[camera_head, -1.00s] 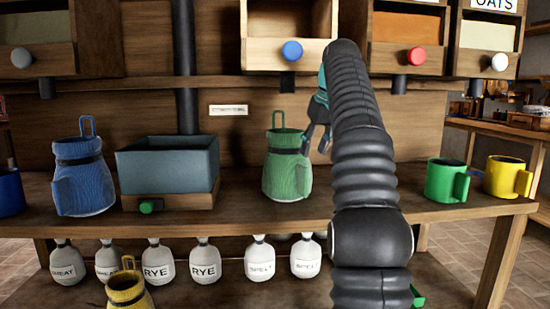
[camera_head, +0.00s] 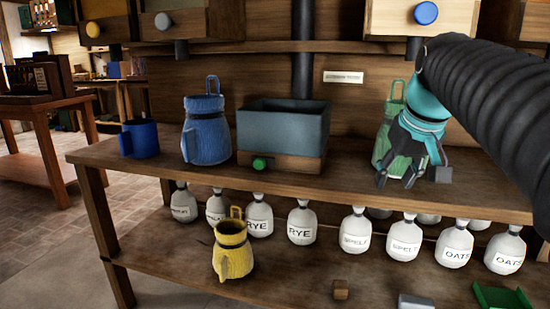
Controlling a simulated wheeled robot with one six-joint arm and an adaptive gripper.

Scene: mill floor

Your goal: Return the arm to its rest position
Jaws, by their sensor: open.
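My arm reaches in from the right edge, a black ribbed sleeve ending in a teal wrist. My gripper (camera_head: 412,172) hangs at the end of it, with dark fingers pointing down and apart. It is open and I see nothing between the fingers. It is in front of the green sack-like jug (camera_head: 383,150), which stands on the bench top (camera_head: 340,185) and is partly hidden by the gripper. I cannot tell whether they touch.
On the bench stand a blue cup (camera_head: 142,137), a blue jug (camera_head: 206,134) and a grey bin (camera_head: 283,130) with a green knob. Below are several white labelled sacks (camera_head: 302,225), a yellow jug (camera_head: 232,250) and a green tray (camera_head: 500,298). Drawers (camera_head: 177,22) hang above.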

